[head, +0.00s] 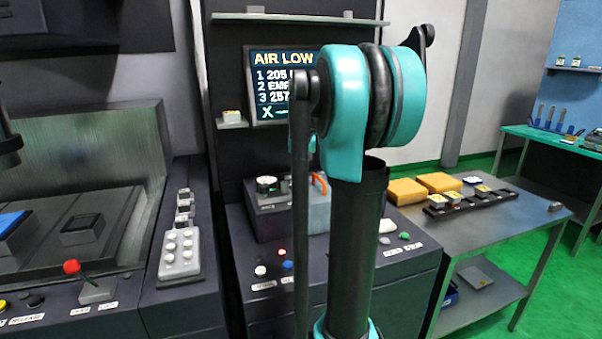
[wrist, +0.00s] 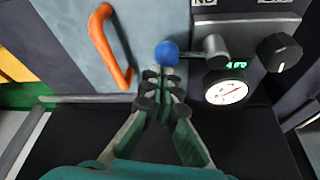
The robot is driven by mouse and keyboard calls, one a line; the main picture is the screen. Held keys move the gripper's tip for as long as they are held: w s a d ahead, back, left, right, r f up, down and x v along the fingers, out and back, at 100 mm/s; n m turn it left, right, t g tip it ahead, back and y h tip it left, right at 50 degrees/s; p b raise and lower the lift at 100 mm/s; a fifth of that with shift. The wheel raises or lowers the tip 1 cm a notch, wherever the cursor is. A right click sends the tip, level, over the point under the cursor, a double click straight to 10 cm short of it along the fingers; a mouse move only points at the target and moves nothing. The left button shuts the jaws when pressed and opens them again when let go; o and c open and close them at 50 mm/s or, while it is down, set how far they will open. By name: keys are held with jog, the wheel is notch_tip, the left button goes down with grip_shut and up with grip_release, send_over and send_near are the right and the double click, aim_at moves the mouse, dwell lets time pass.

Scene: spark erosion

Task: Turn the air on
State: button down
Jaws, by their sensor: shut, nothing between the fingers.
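In the wrist view a blue ball knob (wrist: 167,53) sits on the end of a short grey lever (wrist: 214,47), which lies sideways on the machine's unit. My gripper (wrist: 162,76) is shut and empty, its fingertips right beside the blue knob; I cannot tell whether they touch it. A round pressure gauge (wrist: 227,92) with a green readout is just right of the fingers. It also shows in the head view (head: 267,184). A screen (head: 271,88) reads "AIR LOW". In the head view my arm hides the gripper and the lever.
An orange handle (wrist: 110,47) on a grey panel stands close left of my fingers. A black dial (wrist: 278,52) is to the right. Red, white and blue buttons (head: 287,266) line the front console. A side table (head: 505,229) with yellow blocks stands right.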

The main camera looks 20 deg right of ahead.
jog(key=s+m, duration=0.1)
jog(key=m, duration=0.1)
jog(key=s+m+h, duration=0.1)
jog(key=shift+s+a+m+g, duration=0.1)
jog(key=shift+a+m+g, duration=0.05)
jog(key=shift+m+g, duration=0.2)
jog(key=s+m, duration=0.1)
jog(key=m, duration=0.1)
jog(key=m+g+h, duration=0.1)
jog(key=m, duration=0.1)
jog(key=shift+s+a, duration=0.4)
jog(key=shift+s+a+m+g, duration=0.2)
jog(key=shift+s+a+m, duration=0.1)
jog(key=shift+m, duration=0.35)
jog(key=shift+s+a+m+g, duration=0.15)
jog(key=shift+s+m, duration=0.1)
jog(key=shift+m, duration=0.35)
jog(key=m, duration=0.1)
jog(key=s+a+m+g, duration=0.1)
jog(key=m, duration=0.1)
jog(key=shift+a+h, duration=0.25)
jog(key=shift+h, duration=0.05)
jog(key=shift+w+a, duration=0.15)
jog(key=shift+w, duration=0.6)
